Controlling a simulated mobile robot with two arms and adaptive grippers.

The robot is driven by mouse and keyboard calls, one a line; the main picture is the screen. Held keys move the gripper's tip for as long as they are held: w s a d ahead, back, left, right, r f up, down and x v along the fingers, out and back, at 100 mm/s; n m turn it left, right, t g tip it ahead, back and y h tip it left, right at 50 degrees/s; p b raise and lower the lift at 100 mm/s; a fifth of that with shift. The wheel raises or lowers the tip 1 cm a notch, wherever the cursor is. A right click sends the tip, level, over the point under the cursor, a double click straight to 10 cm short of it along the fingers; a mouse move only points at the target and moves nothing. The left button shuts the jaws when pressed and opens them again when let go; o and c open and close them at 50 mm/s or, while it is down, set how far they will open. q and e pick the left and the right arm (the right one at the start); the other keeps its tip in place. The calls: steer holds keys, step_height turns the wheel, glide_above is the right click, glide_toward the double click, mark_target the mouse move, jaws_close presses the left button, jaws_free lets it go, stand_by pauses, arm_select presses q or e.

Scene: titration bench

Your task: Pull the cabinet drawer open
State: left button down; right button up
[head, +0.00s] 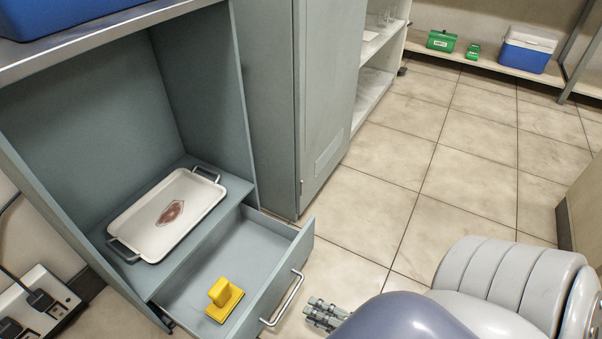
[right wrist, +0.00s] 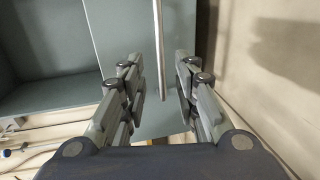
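The grey-green cabinet drawer (head: 236,258) stands pulled out from the low cabinet (head: 205,75), with its inside showing. Its silver bar handle (head: 284,299) is on the drawer front. My right gripper (head: 322,314) is just right of the handle in the head view, apart from it and partly hidden by my arm. In the right wrist view the fingers of my right gripper (right wrist: 160,78) are spread and empty, with the handle (right wrist: 158,48) running ahead between them. The drawer front (right wrist: 120,40) shows behind the handle. My left gripper is not in view.
A yellow block-like item (head: 224,299) lies in the drawer. A white tray (head: 160,222) with a reddish stain sits on the shelf above the drawer. A tall grey cabinet (head: 325,80) stands beside it. The tiled floor (head: 400,170) in front is clear.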

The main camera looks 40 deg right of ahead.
steer(key=shift+v, duration=1.3)
